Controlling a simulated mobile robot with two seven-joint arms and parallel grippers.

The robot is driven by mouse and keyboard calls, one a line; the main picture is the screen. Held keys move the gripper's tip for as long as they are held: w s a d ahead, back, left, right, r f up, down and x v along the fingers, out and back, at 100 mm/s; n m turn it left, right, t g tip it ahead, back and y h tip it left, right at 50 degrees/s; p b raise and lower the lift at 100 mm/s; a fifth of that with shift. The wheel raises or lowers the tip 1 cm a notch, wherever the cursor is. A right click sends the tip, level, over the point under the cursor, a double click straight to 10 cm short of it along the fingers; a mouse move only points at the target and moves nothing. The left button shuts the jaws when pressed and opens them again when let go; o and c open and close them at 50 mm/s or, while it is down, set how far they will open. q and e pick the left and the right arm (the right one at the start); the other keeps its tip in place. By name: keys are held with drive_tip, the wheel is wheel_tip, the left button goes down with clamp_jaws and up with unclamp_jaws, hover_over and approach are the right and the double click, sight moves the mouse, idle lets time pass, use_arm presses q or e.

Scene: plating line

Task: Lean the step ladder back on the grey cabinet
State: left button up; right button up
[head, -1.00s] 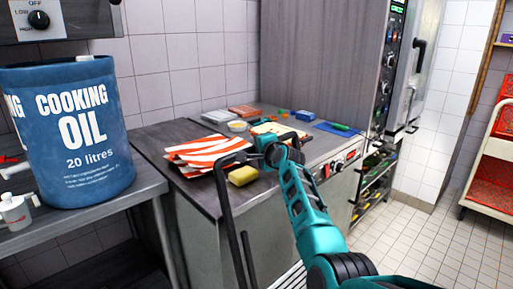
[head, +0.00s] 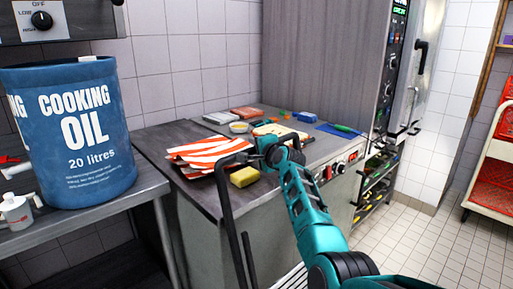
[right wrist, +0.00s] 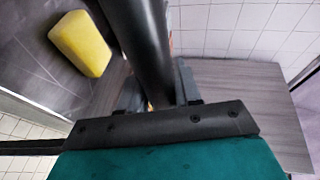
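The step ladder (head: 224,196) is a black tubular frame standing in front of the grey cabinet (head: 194,238); its top rail is above the worktop edge. Pale slatted steps (head: 291,277) show low down. My right gripper (head: 262,152) is at the right end of the ladder's top rail and looks shut on it. In the right wrist view the black tube (right wrist: 142,40) runs between the fingers. Whether the ladder touches the cabinet cannot be told. My arm hides part of the ladder. My left gripper is out of view.
The cabinet top holds a red-striped cloth (head: 205,150), a yellow sponge (head: 244,177), and several small items. A blue cooking oil drum (head: 75,135) stands on a steel table at left. A tall oven (head: 395,85) stands behind. Tiled floor (head: 420,240) is clear at right.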

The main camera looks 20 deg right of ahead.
drive_tip(key=o, duration=0.5)
drive_tip(key=shift+d+f, duration=0.1)
drive_tip(key=shift+f, duration=0.4)
drive_tip(key=s+d+r+t+p, duration=0.15)
drive_tip(key=s+d, duration=0.25)
drive_tip(key=s, duration=0.6)
drive_tip(key=s+d+r+p, duration=0.15)
drive_tip(key=s+d, duration=0.25)
drive_tip(key=s, duration=0.6)
wheel_tip(320, 180, up, 8)
drive_tip(key=shift+r+m+b, duration=0.25)
drive_tip(key=shift+m+b, duration=0.05)
idle(0.6)
